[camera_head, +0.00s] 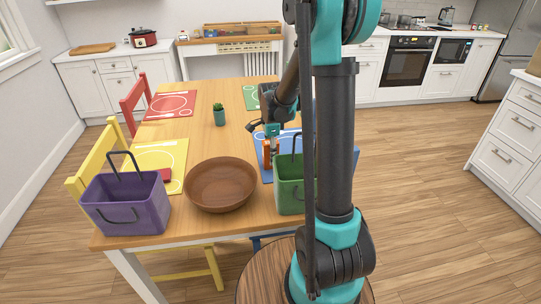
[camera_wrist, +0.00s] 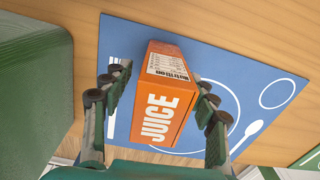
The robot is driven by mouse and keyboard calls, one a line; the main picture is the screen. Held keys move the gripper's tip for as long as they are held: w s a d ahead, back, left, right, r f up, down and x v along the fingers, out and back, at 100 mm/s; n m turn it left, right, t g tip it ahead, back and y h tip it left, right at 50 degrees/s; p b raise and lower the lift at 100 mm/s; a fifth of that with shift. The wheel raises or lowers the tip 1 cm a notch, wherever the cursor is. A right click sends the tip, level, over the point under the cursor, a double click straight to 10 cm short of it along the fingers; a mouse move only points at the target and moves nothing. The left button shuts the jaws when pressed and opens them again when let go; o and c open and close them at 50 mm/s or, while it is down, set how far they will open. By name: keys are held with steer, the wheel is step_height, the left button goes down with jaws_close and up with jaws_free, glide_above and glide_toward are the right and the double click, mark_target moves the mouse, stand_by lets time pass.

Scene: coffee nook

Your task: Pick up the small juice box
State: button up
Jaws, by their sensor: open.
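An orange juice box (camera_wrist: 165,98) with white JUICE lettering stands on the blue placemat (camera_wrist: 265,72) in the wrist view. My gripper (camera_wrist: 160,90) is open, with one finger on each side of the box; I cannot tell whether either finger touches it. In the head view my gripper (camera_head: 271,140) points down over the table, and a sliver of the juice box (camera_head: 267,155) shows below it. The rest of the box there is hidden by my gripper and the green basket.
A green basket (camera_head: 288,186) stands close to the box, at the left in the wrist view (camera_wrist: 30,90). A brown bowl (camera_head: 221,186), a purple basket (camera_head: 126,205) and a small potted plant (camera_head: 219,117) are on the table (camera_head: 205,140). Yellow and red chairs line its left side.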

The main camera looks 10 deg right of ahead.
jaws_close()
stand_by(0.4)
